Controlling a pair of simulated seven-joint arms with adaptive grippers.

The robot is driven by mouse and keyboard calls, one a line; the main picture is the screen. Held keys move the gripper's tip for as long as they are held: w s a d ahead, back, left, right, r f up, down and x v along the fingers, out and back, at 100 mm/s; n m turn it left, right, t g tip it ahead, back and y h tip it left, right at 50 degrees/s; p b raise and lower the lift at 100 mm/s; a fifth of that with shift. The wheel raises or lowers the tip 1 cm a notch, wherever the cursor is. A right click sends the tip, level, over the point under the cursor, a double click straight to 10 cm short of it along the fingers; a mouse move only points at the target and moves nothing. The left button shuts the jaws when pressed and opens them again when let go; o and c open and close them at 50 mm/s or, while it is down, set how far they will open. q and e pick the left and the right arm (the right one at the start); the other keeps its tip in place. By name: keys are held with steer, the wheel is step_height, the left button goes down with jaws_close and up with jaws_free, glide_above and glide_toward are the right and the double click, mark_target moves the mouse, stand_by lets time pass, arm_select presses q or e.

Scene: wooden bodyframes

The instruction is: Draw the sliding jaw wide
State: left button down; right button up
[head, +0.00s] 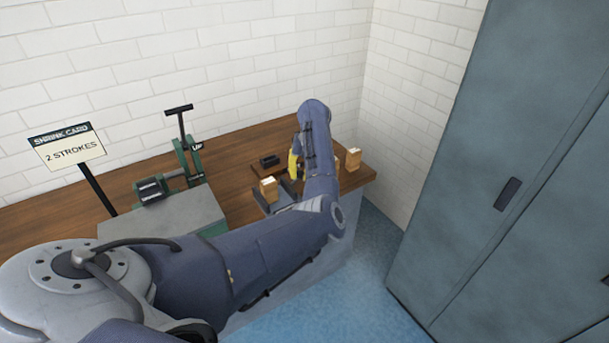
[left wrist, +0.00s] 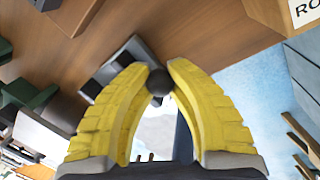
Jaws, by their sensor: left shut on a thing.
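My left gripper (head: 294,163) is at the right end of the wooden bench, its yellow fingers partly hidden by my arm in the head view. In the left wrist view its fingertips (left wrist: 159,68) close around a round dark knob (left wrist: 159,83). A grey metal fixture with raised blocks (left wrist: 112,66) lies just beyond the knob; it is probably the jaw assembly. How the knob joins it is hidden behind the fingers. In the head view the fixture is mostly covered by my arm and a wooden block (head: 269,190). My right gripper is not in view.
A green press with an upright T-handle (head: 181,140) stands left on the bench (head: 237,150). A sign (head: 67,147) reads "SHRINK CARD 2 STROKES". A small black block (head: 268,160) and another wooden block (head: 353,158) lie nearby. A tall blue-grey cabinet (head: 470,170) stands right.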

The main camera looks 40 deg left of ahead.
arm_select(q)
steer(key=c, duration=1.4)
jaws_free()
steer(key=shift+w+r, duration=0.15)
steer(key=shift+w, duration=0.2)
steer(key=o, duration=0.3)
steer(key=shift+s, duration=0.1)
steer(key=r, duration=0.4)
steer(key=w+d+r, duration=0.1)
steer(key=r, duration=0.2)
steer(key=d+r, duration=0.1)
steer(key=r, duration=0.3)
steer(key=shift+w+r, duration=0.15)
steer(key=shift+r, duration=0.2)
